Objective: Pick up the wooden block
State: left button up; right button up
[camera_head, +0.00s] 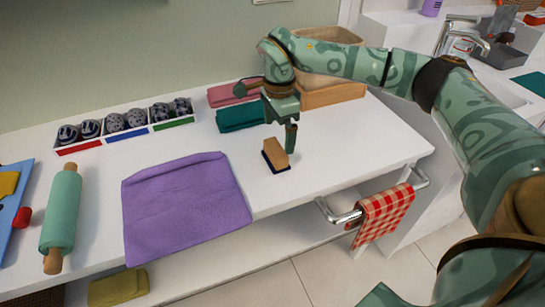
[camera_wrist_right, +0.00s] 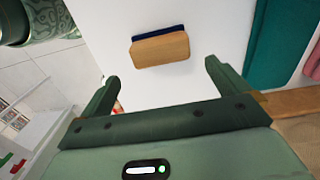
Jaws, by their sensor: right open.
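The wooden block (camera_head: 275,153) is a tan piece with a dark blue layer along one side, resting on the white table (camera_head: 320,130). In the right wrist view the block (camera_wrist_right: 160,48) lies ahead of my gripper, centred between the finger directions and apart from both fingers. My right gripper (camera_head: 285,122) is just above and beside the block in the head view. In the right wrist view the gripper (camera_wrist_right: 160,80) has its two fingers wide apart with nothing between them. My left gripper is not seen.
Teal (camera_head: 240,117) and pink (camera_head: 232,94) folded cloths lie behind the block. A wooden box (camera_head: 332,95) stands at the back. A purple cloth (camera_head: 185,208) lies to the left. A checked towel (camera_head: 383,215) hangs on a rail at the front edge.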

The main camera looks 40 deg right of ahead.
aim_at(276, 147)
notch_tip(276, 147, down, 2)
jog(key=shift+a+f+b, duration=0.1)
jog(key=shift+f+b, duration=0.05)
jog(key=shift+b, duration=0.15)
jog(key=f+b, duration=0.1)
jog(key=f, duration=0.1)
jog(key=f+b, duration=0.1)
jog(key=f, duration=0.2)
jog(key=shift+w+a+b, duration=0.15)
jog(key=shift+a+b, duration=0.05)
jog(key=shift+b, duration=0.15)
jog(key=shift+r, duration=0.15)
jog(key=shift+c, duration=0.9)
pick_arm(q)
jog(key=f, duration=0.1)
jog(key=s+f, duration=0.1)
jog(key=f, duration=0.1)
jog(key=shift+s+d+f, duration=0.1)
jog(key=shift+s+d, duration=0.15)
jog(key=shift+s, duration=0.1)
pick_arm(e)
jog(key=c, duration=0.8)
